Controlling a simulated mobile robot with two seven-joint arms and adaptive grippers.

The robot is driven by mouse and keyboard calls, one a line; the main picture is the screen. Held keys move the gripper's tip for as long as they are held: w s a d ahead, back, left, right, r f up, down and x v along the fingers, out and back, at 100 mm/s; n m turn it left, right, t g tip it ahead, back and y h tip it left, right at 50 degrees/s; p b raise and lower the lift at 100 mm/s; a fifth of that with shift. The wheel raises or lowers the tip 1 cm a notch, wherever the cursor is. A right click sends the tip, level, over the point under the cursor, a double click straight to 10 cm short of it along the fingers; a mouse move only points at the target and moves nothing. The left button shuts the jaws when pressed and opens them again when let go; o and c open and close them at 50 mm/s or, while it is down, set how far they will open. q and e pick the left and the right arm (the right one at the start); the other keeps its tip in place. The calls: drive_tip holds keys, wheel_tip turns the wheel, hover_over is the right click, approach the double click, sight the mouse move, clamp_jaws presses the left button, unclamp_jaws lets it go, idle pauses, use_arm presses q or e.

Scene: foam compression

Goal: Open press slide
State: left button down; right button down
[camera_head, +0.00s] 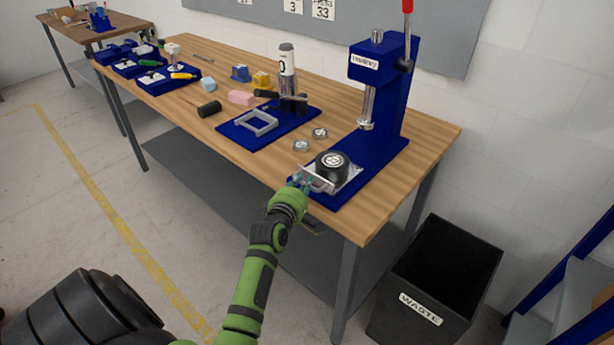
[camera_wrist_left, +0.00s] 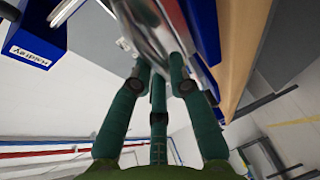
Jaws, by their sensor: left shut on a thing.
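The blue press (camera_head: 378,100) stands at the near right end of the wooden table, with a steel ram over its base and a red-tipped lever. Its metal slide (camera_head: 347,180) sits at the front of the press base and carries a black round weight (camera_head: 332,163). My left gripper (camera_head: 302,181) is at the slide's front left, shut on the slide's handle. In the left wrist view the gripper's green fingers (camera_wrist_left: 160,75) close around a shiny metal part beside the blue base. My right gripper is not in view.
Two small metal discs (camera_head: 302,145) and a blue board (camera_head: 240,135) with a grey frame lie left of the press. Foam pieces (camera_head: 241,97) and a black cylinder (camera_head: 209,109) are farther left. A black waste bin (camera_head: 440,285) stands on the floor at right.

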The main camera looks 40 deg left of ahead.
use_arm(q)
drive_tip(key=shift+s, duration=0.3)
drive_tip(key=c, duration=1.1)
unclamp_jaws()
drive_tip(key=shift+w, duration=0.1)
drive_tip(key=shift+c, duration=0.2)
drive_tip(key=v, duration=1.2)
